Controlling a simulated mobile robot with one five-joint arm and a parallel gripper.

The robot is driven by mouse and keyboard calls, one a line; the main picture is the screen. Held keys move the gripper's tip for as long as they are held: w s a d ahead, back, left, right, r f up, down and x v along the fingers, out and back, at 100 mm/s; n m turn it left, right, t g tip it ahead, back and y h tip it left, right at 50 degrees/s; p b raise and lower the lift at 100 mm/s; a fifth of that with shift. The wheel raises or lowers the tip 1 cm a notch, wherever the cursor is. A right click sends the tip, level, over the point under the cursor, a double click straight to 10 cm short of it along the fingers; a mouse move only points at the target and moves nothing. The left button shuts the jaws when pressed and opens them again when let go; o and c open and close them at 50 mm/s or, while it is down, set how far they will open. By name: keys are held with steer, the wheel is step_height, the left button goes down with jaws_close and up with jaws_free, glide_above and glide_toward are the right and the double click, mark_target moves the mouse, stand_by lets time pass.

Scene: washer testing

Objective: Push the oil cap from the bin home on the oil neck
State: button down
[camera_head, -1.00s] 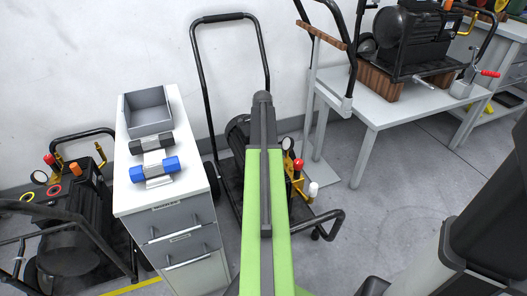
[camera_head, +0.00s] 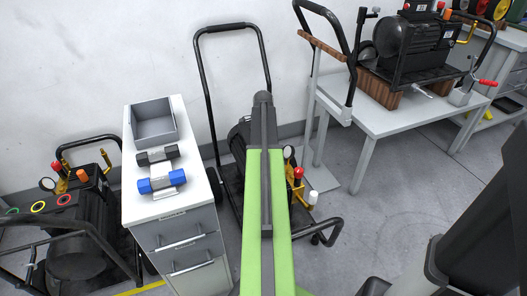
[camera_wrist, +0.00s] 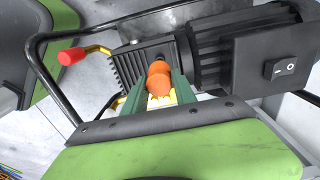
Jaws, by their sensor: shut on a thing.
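In the wrist view my gripper (camera_wrist: 159,82) is shut on an orange cap (camera_wrist: 160,72), which sits between its green fingers. The cap is in front of a black ribbed pump body (camera_wrist: 140,62) with a motor beside it. The oil neck cannot be made out; the cap and fingers cover that spot, and I cannot tell whether they touch the pump. In the head view my green arm hides my gripper. The grey bin (camera_head: 134,127) stands on a white cabinet and looks empty.
A switch box (camera_wrist: 284,68) and a red-tipped lever (camera_wrist: 71,56) flank the cap, with a black tube frame around. In the head view, a compressor (camera_head: 75,215) stands left of the cabinet (camera_head: 190,190), another (camera_head: 415,45) on the right bench. Blue and black parts lie on the cabinet.

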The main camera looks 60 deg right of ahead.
steer(key=shift+f+b, duration=2.2)
steer(key=shift+f, duration=0.7)
steer(key=shift+f, duration=0.15)
steer(key=shift+f+b, duration=1.25)
steer(key=shift+b, duration=0.25)
steer(key=c, duration=0.9)
jaws_free()
steer(key=shift+r, duration=0.1)
step_height(320, 180, up, 17)
steer(key=p, duration=1.7)
steer(key=shift+d+r+p, duration=0.1)
steer(key=shift+r+p, duration=0.1)
steer(key=shift+p, duration=0.15)
steer(key=shift+f, duration=0.1)
